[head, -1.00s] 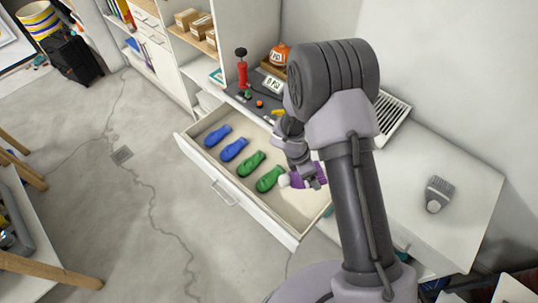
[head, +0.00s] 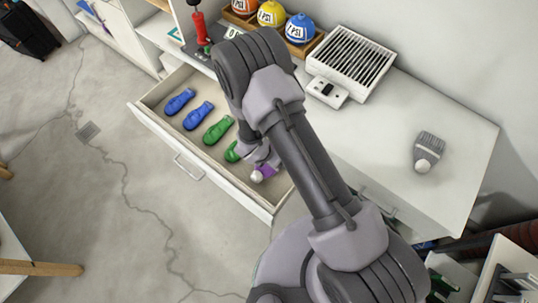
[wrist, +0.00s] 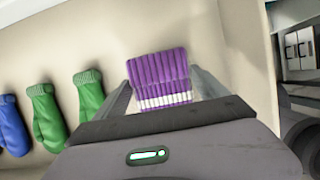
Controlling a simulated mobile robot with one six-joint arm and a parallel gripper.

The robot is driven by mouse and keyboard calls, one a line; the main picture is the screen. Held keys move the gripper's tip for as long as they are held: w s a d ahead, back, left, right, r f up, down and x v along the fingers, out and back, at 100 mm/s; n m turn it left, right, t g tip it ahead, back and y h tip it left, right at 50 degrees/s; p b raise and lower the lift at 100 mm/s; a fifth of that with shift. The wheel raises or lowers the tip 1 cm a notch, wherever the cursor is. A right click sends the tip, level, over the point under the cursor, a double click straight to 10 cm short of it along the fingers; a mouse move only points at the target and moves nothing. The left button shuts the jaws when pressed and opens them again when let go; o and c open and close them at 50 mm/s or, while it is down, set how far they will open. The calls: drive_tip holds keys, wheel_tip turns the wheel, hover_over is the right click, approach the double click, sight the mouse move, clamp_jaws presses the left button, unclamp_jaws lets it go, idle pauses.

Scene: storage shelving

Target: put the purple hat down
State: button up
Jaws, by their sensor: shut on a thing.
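The purple hat (wrist: 160,78) is a ribbed knit with a white striped band, seen in the wrist view between my gripper's fingers. In the head view the purple hat (head: 267,170) shows with its pale pompom at the right end of the open drawer (head: 178,142). My gripper (wrist: 166,98) is shut on it, and the arm hides part of it in the head view. The hat is over or in the drawer's right part; I cannot tell whether it touches the bottom.
Blue mittens (head: 180,102) and green mittens (head: 218,130) lie in a row in the drawer, left of the hat.

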wheel_tip(320, 180, down, 3)
drive_tip(key=shift+r+b, duration=0.1)
drive_tip(key=shift+b, duration=0.2)
drive_tip(key=shift+r, duration=0.15)
